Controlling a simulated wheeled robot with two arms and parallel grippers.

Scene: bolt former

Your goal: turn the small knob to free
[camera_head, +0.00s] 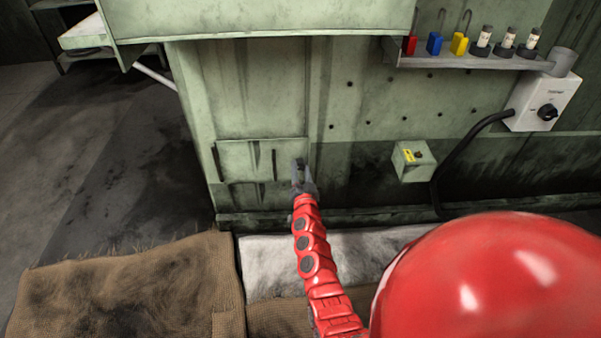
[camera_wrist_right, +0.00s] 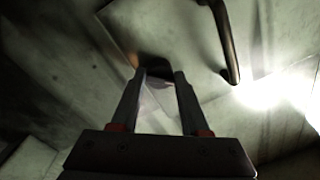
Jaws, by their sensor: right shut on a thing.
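The small knob (camera_wrist_right: 153,62) is a dark piece on the pale green hatch (camera_head: 240,158), low on the machine wall. My right gripper (camera_head: 299,166) is at the hatch's right edge and hides the knob in the head view. In the right wrist view, the gripper's two fingertips (camera_wrist_right: 159,75) are closed on the knob, one on each side. The knob's exact angle is hard to tell, as the fingers cover part of it. The hatch looks shut. My left gripper is not in view.
A dark bar handle (camera_wrist_right: 226,48) stands on the hatch close to the fingers. A small box with a yellow label (camera_head: 409,160) and a white switch box (camera_head: 541,103) with a black cable are to the right. A shelf (camera_head: 470,62) holds padlocks and cylinders.

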